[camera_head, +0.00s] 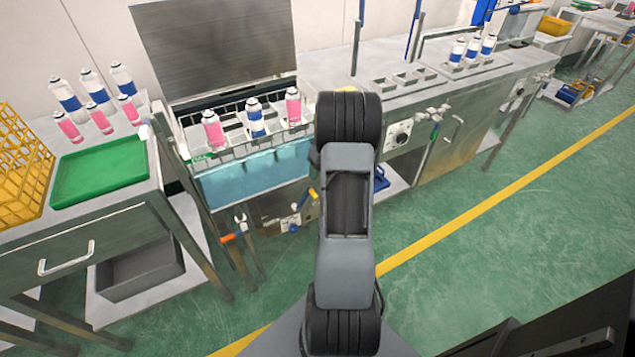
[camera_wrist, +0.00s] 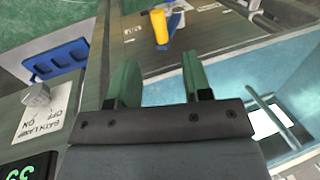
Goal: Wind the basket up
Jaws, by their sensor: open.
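A basket (camera_head: 235,141) with pink and blue-white cans sits at the top of the water bath (camera_head: 255,178), under a raised lid (camera_head: 220,45). A yellow handle (camera_head: 313,194) sticks out at the bath's lower right front. The yellow handle also shows in the wrist view (camera_wrist: 160,27), beyond the fingertips and roughly in line with the gap between them. My gripper (camera_wrist: 158,78) is open and empty, with its two green fingers apart. It does not touch the handle. In the head view my arm hides the gripper.
In the wrist view, a knob (camera_wrist: 36,95) with a bath lamp label is at left and blue water (camera_wrist: 225,90) at right. A green tray (camera_head: 100,172) and yellow crate (camera_head: 20,165) stand on the left table. Green floor (camera_head: 500,235) is clear at right.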

